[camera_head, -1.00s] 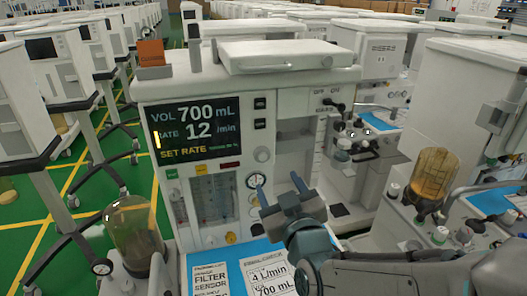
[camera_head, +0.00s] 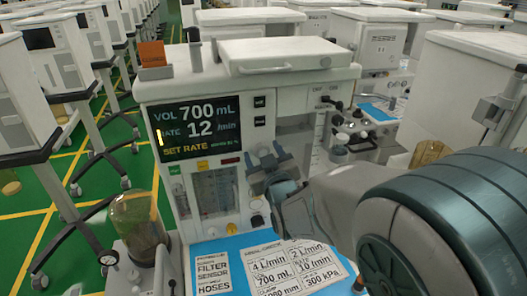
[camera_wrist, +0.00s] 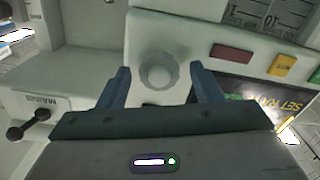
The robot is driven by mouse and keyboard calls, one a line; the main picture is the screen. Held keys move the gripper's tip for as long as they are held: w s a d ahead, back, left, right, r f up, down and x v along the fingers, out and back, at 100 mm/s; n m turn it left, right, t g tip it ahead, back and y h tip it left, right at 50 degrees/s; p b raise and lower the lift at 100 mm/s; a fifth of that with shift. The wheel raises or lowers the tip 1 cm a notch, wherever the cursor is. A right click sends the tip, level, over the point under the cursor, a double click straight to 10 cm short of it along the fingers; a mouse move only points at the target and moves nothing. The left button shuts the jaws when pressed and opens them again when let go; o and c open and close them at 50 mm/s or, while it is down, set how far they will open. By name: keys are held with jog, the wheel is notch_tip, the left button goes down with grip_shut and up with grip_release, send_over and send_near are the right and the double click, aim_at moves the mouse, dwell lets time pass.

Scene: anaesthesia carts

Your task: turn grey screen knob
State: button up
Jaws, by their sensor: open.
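The grey screen knob (camera_wrist: 158,71) is a round pale grey dial on the cart's front panel, beside the screen. In the wrist view it lies between my two blue fingers, with a gap on each side. My gripper (camera_head: 265,157) is open in front of the panel, right of the screen's lower edge, and hides most of the knob in the head view. The dark screen (camera_head: 198,128) reads VOL 700 mL, RATE 12 /min, and SET RATE in yellow. The screen's corner also shows in the wrist view (camera_wrist: 262,97).
A blue mat (camera_head: 225,250) with printed cards lies on the cart's shelf below my gripper. A glass canister (camera_head: 138,222) stands at left. Red, yellow and green labels (camera_wrist: 232,52) sit near the knob. Other carts stand close on both sides.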

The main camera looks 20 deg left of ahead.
jog(key=shift+w+a, duration=0.1)
jog(key=c, duration=1)
jog(key=shift+f+n+b, duration=0.1)
jog(key=shift+n+b, duration=0.2)
jog(key=shift+b, duration=0.1)
jog(key=shift+f+n+b, duration=0.1)
jog(key=shift+n+b, duration=0.8)
jog(key=shift+b, duration=0.1)
jog(key=n+b, duration=0.3)
jog(key=shift+n, duration=0.4)
jog(key=n+b, duration=0.3)
jog(key=n, duration=0.2)
jog(key=shift+n, duration=0.3)
